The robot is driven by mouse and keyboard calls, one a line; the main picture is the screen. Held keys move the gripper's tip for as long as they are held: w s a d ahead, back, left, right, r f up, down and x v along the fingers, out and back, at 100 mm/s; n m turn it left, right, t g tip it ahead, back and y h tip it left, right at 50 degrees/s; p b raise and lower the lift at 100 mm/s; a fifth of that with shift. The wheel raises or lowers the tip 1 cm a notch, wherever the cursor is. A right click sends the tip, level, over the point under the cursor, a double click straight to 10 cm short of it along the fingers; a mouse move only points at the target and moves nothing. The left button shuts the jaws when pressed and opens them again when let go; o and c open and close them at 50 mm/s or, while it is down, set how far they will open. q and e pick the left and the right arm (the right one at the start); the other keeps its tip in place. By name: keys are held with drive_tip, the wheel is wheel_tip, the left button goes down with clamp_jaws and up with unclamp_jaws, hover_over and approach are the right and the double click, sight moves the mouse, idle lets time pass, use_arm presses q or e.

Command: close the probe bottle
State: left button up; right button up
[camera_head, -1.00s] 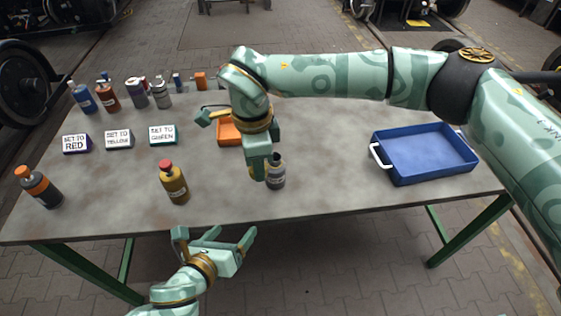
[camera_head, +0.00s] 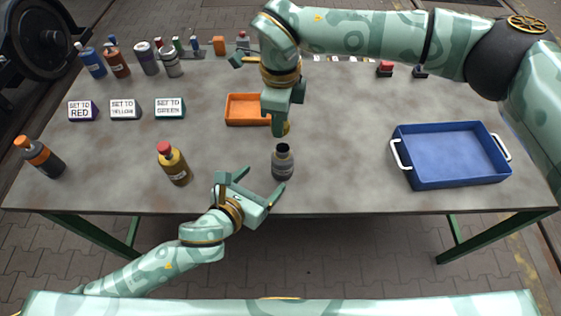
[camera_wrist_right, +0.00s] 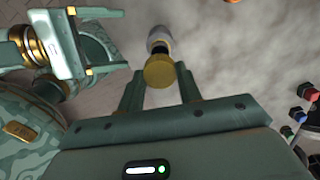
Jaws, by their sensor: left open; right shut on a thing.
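A grey bottle (camera_head: 283,165) with a pale label stands upright near the table's front edge, its dark mouth open; I take it as the probe bottle. It also shows in the right wrist view (camera_wrist_right: 158,38). My right gripper (camera_head: 281,128) is shut on a yellow cap (camera_wrist_right: 160,72), held above and apart from the bottle. The cap (camera_head: 286,128) is partly hidden by the fingers in the head view. My left gripper (camera_head: 258,184) is open and empty at the front edge, just left of the bottle; it also shows in the right wrist view (camera_wrist_right: 92,50).
A yellow bottle with a red cap (camera_head: 174,165) and a dark bottle with an orange cap (camera_head: 40,157) stand left. An orange tray (camera_head: 247,110) lies behind, a blue tray (camera_head: 450,160) right. Label blocks (camera_head: 126,110) and several bottles (camera_head: 147,59) stand back left.

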use_arm(q)
drive_tip(key=x, duration=0.8)
drive_tip(key=shift+w+d, duration=0.2)
drive_tip(key=shift+d, duration=0.25)
use_arm(e)
drive_tip(key=shift+d, duration=0.25)
use_arm(q)
drive_tip(key=shift+w+d, duration=0.2)
use_arm(e)
drive_tip(key=shift+s+d, duration=0.1)
use_arm(q)
drive_tip(key=shift+w+f, duration=0.15)
drive_tip(key=shift+w, duration=0.05)
drive_tip(key=c, duration=1.5)
use_arm(e)
hover_over(283, 148)
drive_tip(key=shift+f, duration=2.45)
drive_tip(key=shift+f, duration=0.85)
